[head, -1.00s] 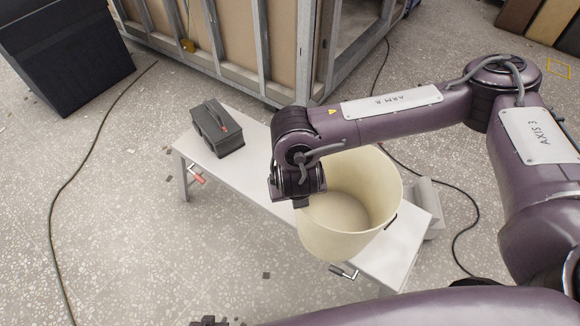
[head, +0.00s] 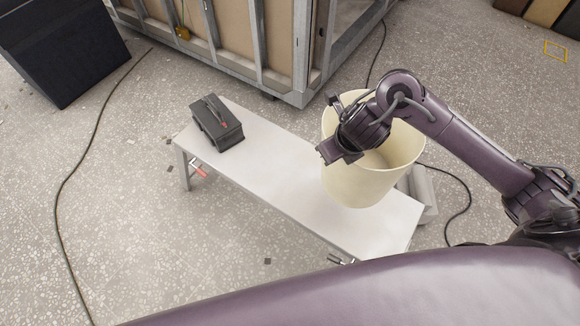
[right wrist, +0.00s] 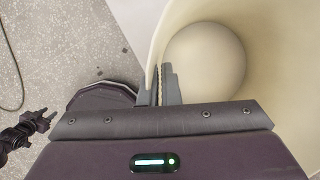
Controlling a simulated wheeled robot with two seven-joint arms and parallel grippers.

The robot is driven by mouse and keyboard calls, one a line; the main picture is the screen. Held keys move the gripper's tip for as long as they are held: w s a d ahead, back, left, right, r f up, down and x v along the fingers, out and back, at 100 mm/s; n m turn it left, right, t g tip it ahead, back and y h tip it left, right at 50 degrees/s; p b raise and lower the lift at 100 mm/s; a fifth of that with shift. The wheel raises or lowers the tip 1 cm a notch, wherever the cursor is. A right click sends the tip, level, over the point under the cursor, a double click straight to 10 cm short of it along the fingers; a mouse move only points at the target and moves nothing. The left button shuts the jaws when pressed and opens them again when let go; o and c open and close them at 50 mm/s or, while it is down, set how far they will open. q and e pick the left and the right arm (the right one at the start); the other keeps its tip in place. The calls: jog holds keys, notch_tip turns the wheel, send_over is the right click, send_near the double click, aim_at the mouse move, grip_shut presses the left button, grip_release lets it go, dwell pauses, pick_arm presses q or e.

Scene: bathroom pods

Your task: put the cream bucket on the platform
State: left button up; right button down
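The cream bucket (head: 365,185) is upright over the right part of the white platform (head: 280,165), a low bench with folding legs. I cannot tell whether its bottom touches the top. My right gripper (head: 335,142) is at the bucket's left rim. In the right wrist view its two fingers (right wrist: 161,85) are close together, one on each side of the bucket wall (right wrist: 158,55). The bucket looks empty inside. My left gripper (right wrist: 42,120) shows small at the left edge of the right wrist view, away from the bucket; its fingers are too small to read.
A dark toolbox (head: 217,122) stands on the platform's far left end. A grey object (head: 424,190) lies just beyond the platform's right end. A framed pod wall (head: 240,45) is behind, and a black box (head: 65,45) stands at left. Cables lie on the floor.

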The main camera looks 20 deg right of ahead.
jog(key=shift+d, duration=0.15)
notch_tip(320, 180, down, 20)
jog(key=b, duration=1.3)
jog(key=shift+r, duration=0.2)
jog(key=c, duration=2.1)
grip_release()
jog(key=shift+f, duration=0.1)
jog(key=o, duration=0.5)
jog(key=shift+c, duration=0.2)
